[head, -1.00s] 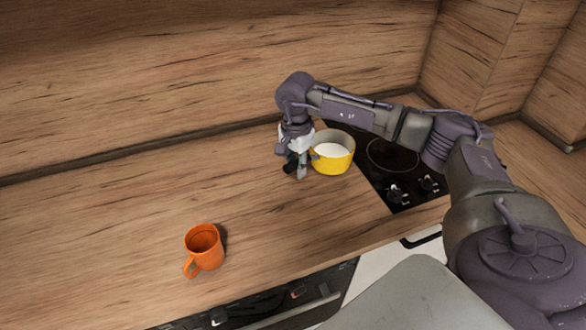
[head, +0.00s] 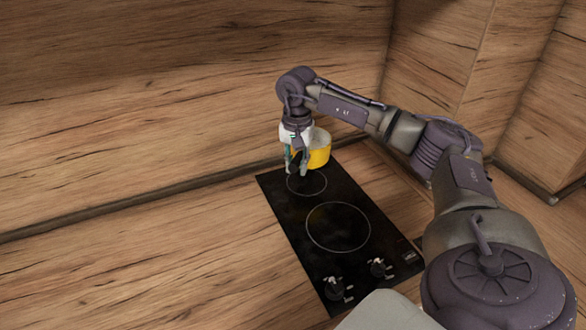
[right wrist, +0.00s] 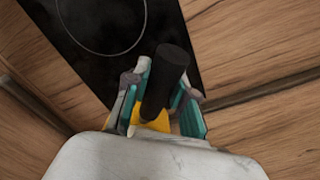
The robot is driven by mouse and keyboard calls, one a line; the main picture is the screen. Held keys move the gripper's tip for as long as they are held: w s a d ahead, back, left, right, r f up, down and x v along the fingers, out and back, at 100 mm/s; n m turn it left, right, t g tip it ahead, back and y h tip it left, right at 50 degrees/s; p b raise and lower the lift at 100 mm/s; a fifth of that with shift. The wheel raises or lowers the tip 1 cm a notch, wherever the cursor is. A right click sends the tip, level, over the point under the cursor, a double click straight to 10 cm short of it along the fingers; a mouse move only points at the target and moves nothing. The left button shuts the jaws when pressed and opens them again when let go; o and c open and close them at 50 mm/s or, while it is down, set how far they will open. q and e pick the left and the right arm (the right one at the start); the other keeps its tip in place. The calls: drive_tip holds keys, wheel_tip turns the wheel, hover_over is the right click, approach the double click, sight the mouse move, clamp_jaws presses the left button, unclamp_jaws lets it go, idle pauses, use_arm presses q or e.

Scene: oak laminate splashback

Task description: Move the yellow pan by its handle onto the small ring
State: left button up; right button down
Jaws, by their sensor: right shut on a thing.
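The yellow pan (head: 320,152) is at the far end of the black hob, just beyond and right of the small ring (head: 306,183). My right gripper (head: 297,171) partly hides it. My right gripper is shut on the pan's black handle (right wrist: 168,75), which stands out between the teal fingers in the right wrist view. Only a little of the pan's yellow body (right wrist: 150,127) shows there. The gripper's fingertips are over the small ring's far part in the head view. I cannot tell if the pan touches the surface. My left gripper is not in view.
The black hob (head: 285,212) also has a larger ring (head: 338,227) and two knobs (head: 334,287) at its near end. The wooden splashback (head: 180,90) rises behind, with a side wall at the right. The worktop left of the hob is clear.

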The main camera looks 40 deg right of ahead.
drive_tip(key=shift+a+r, duration=0.25)
drive_tip(key=shift+a, duration=0.05)
drive_tip(key=shift+d+f, duration=0.15)
drive_tip(key=shift+f, duration=0.15)
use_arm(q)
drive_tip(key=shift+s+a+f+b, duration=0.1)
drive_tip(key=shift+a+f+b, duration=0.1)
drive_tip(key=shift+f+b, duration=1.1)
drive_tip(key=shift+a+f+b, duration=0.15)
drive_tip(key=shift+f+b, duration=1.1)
use_arm(e)
wheel_tip(320, 180, down, 7)
drive_tip(key=shift+f, duration=0.2)
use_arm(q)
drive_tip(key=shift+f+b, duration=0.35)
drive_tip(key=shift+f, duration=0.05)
use_arm(e)
drive_tip(key=shift+f, duration=0.55)
drive_tip(key=c, duration=0.9)
unclamp_jaws()
drive_tip(key=shift+s, duration=0.1)
drive_tip(key=shift+f, duration=0.1)
